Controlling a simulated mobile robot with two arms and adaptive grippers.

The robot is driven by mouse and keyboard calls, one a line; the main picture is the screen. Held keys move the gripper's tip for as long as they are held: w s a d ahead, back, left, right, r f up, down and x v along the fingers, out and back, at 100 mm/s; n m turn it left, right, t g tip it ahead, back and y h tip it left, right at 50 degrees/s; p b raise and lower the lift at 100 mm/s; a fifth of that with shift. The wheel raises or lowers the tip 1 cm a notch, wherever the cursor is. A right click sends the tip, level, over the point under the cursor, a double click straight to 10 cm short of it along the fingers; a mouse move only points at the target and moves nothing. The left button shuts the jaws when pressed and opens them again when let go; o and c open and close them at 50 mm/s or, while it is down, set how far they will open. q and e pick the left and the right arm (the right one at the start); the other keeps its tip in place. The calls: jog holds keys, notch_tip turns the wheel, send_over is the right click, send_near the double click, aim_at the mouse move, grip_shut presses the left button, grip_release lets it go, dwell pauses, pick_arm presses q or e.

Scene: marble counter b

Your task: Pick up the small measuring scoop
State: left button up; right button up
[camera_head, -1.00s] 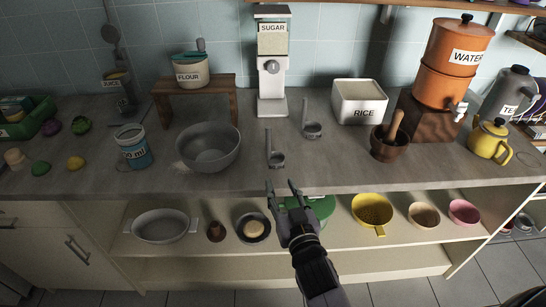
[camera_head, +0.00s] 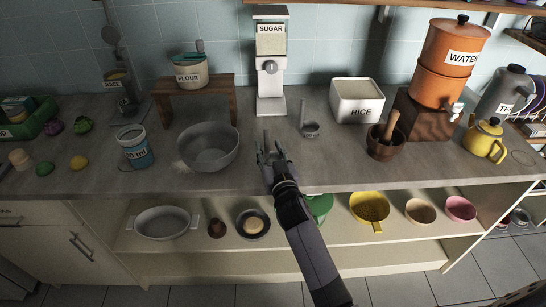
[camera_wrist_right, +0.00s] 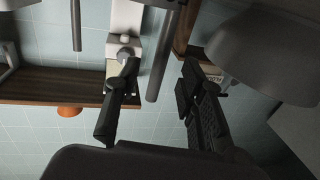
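The nearer scoop, which looks like the smaller of two, stands on the counter with its grey handle (camera_head: 266,137) upright; its cup is hidden behind my right gripper. My right gripper (camera_head: 271,147) is at this scoop, over the front part of the counter. In the wrist view the two dark fingers (camera_wrist_right: 155,100) are apart, and the grey handle (camera_wrist_right: 165,50) shows upright between them, not visibly touched. A second measuring scoop (camera_head: 311,129) stands a little farther back to the right, its handle also upright. My left gripper is not in view.
A grey mixing bowl (camera_head: 208,146) is close on the left. The sugar dispenser (camera_head: 270,75) stands behind, the rice box (camera_head: 357,100) and mortar (camera_head: 384,148) to the right. A lower shelf (camera_head: 190,247) with several bowls lies below the counter edge.

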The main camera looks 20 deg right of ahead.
aim_at(267, 144)
jog(key=w, duration=0.3)
jog(key=shift+w+d, duration=0.15)
jog(key=shift+w, duration=0.15)
jog(key=shift+c, duration=0.3)
grip_shut()
